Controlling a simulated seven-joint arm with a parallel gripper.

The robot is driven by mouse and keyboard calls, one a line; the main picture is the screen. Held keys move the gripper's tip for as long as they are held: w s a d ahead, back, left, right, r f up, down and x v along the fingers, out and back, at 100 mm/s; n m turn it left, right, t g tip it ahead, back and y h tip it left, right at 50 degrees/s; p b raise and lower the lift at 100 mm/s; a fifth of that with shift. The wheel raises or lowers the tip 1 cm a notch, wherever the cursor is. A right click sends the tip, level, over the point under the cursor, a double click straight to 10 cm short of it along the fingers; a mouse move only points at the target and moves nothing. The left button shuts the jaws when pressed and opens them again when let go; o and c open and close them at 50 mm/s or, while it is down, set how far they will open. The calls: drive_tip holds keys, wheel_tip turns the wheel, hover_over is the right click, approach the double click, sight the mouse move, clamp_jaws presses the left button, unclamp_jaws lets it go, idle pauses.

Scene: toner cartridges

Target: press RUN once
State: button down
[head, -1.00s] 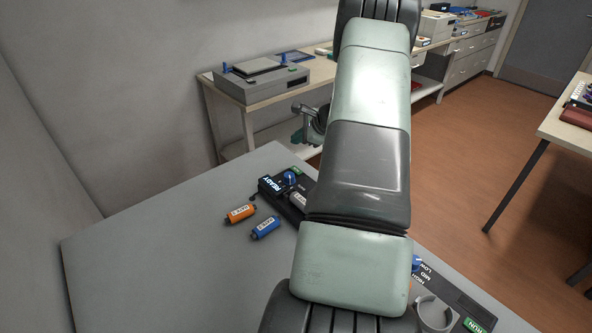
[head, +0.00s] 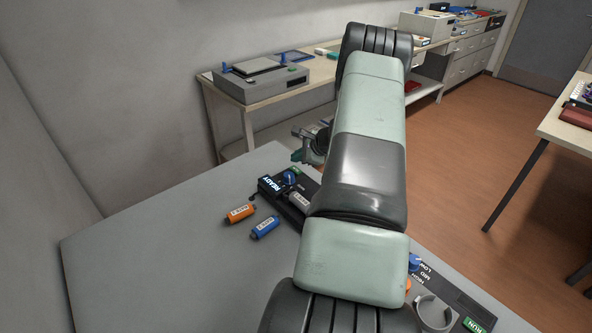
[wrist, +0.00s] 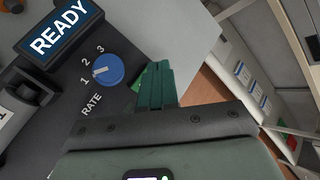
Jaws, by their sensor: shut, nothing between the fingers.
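The near table holds a dark control unit with a lit READY display (head: 270,185) and a blue RATE knob (head: 289,177). Both also show in the wrist view, the display (wrist: 58,38) at upper left and the knob (wrist: 108,70) beside the fingers. A green button (wrist: 138,80) is mostly hidden behind my fingers; its label is not readable there. It shows as a small green patch (head: 296,169) in the head view. My gripper (wrist: 160,66) is shut and empty, with its tips close to the green button; contact cannot be told. It also shows in the head view (head: 299,157), above the unit's far end.
An orange cartridge (head: 239,213) and a blue cartridge (head: 265,228) lie left of the unit. A grey cartridge (head: 300,201) sits at the unit. A second panel with a green RUN button (head: 474,325) and a ring holder (head: 434,312) is at lower right. The table's left is clear.

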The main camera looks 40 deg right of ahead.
sight(291, 167)
drive_tip(key=shift+f, duration=0.8)
drive_tip(key=shift+f, duration=0.15)
idle(1.4)
drive_tip(key=shift+f, duration=0.3)
drive_tip(key=shift+f, duration=0.4)
idle(0.8)
drive_tip(key=shift+r, duration=0.8)
drive_tip(key=shift+r, duration=0.1)
drive_tip(key=shift+r, duration=2.45)
